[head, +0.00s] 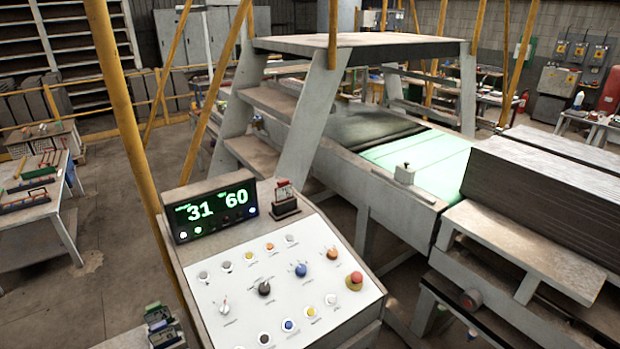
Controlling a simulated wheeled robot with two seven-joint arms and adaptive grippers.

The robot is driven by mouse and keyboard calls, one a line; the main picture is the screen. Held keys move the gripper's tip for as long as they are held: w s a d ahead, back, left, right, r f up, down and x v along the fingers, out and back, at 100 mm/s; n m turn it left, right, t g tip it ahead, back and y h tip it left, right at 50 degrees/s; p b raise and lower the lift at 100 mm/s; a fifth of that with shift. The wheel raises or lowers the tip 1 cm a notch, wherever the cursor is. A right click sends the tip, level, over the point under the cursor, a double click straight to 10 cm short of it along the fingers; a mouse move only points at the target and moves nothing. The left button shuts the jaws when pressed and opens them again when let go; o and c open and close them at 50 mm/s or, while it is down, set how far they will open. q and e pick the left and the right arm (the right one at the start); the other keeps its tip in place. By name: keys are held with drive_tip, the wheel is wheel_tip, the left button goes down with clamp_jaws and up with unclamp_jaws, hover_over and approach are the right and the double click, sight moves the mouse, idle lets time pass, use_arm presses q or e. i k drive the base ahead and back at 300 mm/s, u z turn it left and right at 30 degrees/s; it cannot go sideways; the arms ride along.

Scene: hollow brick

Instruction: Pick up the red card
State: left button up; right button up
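A small dark holder (284,207) stands on the back edge of the control console, just right of the digital display. An upright card with red on it (284,190) sits in this holder; it is small, and I cannot make out its markings. Neither of my grippers shows in the head view, and nothing is seen touching the card.
The sloped console (245,265) carries several knobs and a red push button (355,278). The display (214,207) reads 31 and 60. Yellow posts (120,110) rise at the left. A conveyor (425,160) and stacked slabs (550,190) stand behind and right.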

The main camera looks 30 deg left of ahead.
sight(284, 191)
drive_tip(key=i, duration=0.4)
drive_tip(key=u, duration=0.7)
